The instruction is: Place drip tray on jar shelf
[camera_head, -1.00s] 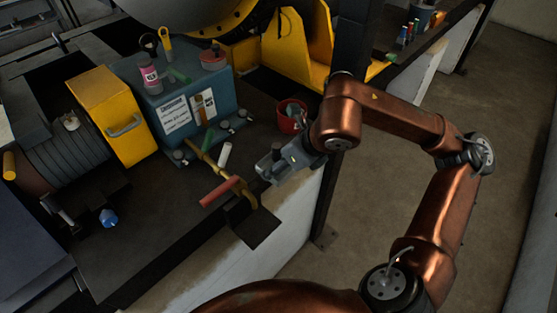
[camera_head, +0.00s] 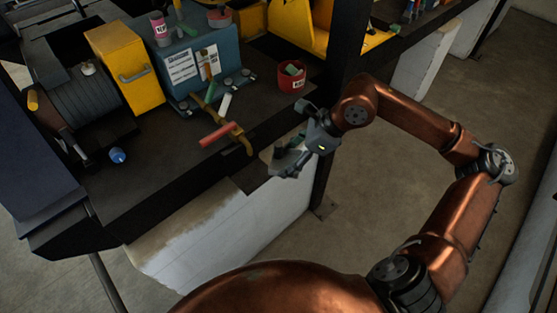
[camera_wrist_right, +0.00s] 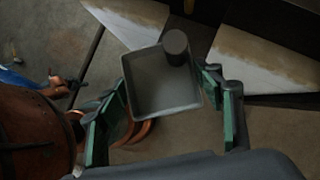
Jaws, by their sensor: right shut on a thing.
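My right gripper (camera_head: 294,158) is shut on a grey, shallow, square tray (camera_wrist_right: 150,98), which looks like the drip tray. In the right wrist view the tray sits between the green-padded fingers of the gripper (camera_wrist_right: 162,112), with a dark cylinder (camera_wrist_right: 176,46) at its far edge. In the head view the tray (camera_head: 279,160) is small and partly hidden by the fingers, just off the bench's front edge. I cannot tell for sure which surface is the jar shelf; small jars stand on a ledge (camera_head: 392,32) at the top right. My left gripper is not in view.
The dark bench (camera_head: 150,190) carries a yellow box (camera_head: 125,68), a teal box (camera_head: 180,72), a red bucket (camera_head: 291,78), a red-handled valve (camera_head: 218,134) and a blue knob (camera_head: 117,155). A dark post (camera_head: 345,50) stands behind the gripper. Open floor (camera_head: 400,190) lies to the right.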

